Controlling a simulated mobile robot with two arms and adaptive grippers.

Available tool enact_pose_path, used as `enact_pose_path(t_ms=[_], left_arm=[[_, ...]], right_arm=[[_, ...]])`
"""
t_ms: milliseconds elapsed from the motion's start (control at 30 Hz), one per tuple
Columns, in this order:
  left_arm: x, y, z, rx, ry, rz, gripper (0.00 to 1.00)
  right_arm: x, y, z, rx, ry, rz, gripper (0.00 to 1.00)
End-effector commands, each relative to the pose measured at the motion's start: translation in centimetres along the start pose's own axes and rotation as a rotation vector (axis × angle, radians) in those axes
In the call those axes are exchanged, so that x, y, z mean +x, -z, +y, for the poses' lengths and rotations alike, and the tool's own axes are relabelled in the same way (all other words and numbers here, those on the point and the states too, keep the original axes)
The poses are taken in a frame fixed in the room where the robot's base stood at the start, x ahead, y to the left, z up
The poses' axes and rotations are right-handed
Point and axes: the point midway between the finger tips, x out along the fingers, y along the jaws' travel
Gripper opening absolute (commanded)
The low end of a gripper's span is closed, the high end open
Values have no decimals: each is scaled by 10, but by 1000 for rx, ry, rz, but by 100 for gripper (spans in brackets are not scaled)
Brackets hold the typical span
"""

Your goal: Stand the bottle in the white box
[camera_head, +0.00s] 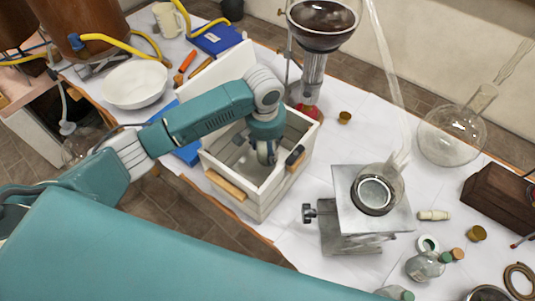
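The white box (251,203) stands open at the table's near edge, left of the middle, with its lid tilted up behind it. My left arm reaches over its left wall, and my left gripper (265,155) points down inside the box. Its fingertips are small and dark, and I cannot tell whether they are open or shut, or whether they hold anything. A clear bottle (424,267) with a green cap is at the lower right of the table. Another green-capped bottle (396,292) is cut by the bottom edge. My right gripper is not in view.
A metal jack stand (345,215) with a glass vessel stands right of the box. A tall glass funnel (322,20) rises behind the box. A round flask (452,133) and brown box (497,195) are at right. A white bowl (135,84) is at left.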

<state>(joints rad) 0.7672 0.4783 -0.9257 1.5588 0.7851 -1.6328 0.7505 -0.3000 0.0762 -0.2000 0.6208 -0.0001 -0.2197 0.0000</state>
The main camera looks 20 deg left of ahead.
Motion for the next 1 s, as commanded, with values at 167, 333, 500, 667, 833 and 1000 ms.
enact_pose_path(t_ms=[167,333,500,667,833,1000], left_arm=[[22,-3,0,-1,0,-3,12],[40,-4,0,-1,-1,2,12],[42,-4,1,0,-1,2,12],[43,-5,1,0,-1,2,12],[45,-6,0,0,0,0,73],[45,-6,0,0,0,0,73]], right_arm=[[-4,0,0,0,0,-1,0],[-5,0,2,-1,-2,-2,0],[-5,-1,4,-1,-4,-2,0],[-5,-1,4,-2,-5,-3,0],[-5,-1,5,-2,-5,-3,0],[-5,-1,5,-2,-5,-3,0]])
